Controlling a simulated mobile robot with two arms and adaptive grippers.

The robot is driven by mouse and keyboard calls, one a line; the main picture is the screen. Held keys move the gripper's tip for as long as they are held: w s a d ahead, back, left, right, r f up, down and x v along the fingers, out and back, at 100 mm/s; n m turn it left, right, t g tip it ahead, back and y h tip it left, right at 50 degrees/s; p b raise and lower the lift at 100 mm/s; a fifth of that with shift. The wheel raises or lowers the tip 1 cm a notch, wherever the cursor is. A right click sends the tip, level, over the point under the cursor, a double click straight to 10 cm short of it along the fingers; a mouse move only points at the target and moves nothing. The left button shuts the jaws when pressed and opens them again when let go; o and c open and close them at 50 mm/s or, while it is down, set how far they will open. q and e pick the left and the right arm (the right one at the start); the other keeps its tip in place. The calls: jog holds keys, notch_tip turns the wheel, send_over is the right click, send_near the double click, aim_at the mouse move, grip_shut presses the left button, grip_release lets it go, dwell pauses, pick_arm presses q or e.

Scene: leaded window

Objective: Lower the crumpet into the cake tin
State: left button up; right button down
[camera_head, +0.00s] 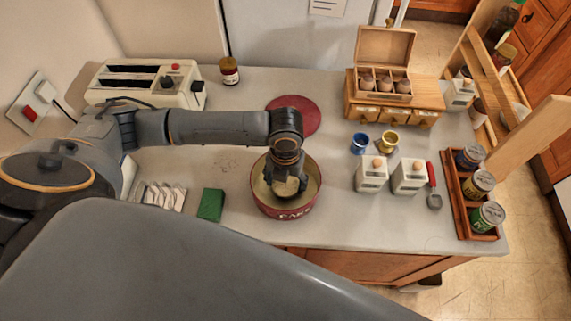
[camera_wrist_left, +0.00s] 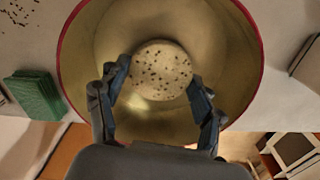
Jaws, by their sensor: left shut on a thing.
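The cake tin (camera_head: 287,211) is round and red outside with pale lettering and a dull gold inside. It stands open on the counter near the front edge. My left gripper (camera_head: 287,188) points down over the tin's opening, its fingers shut on the crumpet. The crumpet (camera_wrist_left: 161,70) is round and pale with dark specks, and it shows between the fingertips of the left gripper (camera_wrist_left: 158,88) in the left wrist view. The tin's rim (camera_wrist_left: 62,50) surrounds it there. I cannot tell whether the crumpet touches the tin's floor. My right gripper is not in view.
A green sponge (camera_head: 211,204) lies left of the tin, and a dark red round mat (camera_head: 300,112) lies behind it. A toaster (camera_head: 146,84) stands at the back left. Two white canisters (camera_head: 372,174) and small blue and yellow cups stand to the right.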

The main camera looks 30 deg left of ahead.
pick_arm(q)
jog(key=shift+f, duration=0.55)
jog(key=o, duration=1.2)
jog(key=shift+r, duration=0.25)
notch_tip(320, 180, up, 12)
jog(key=shift+f, duration=0.2)
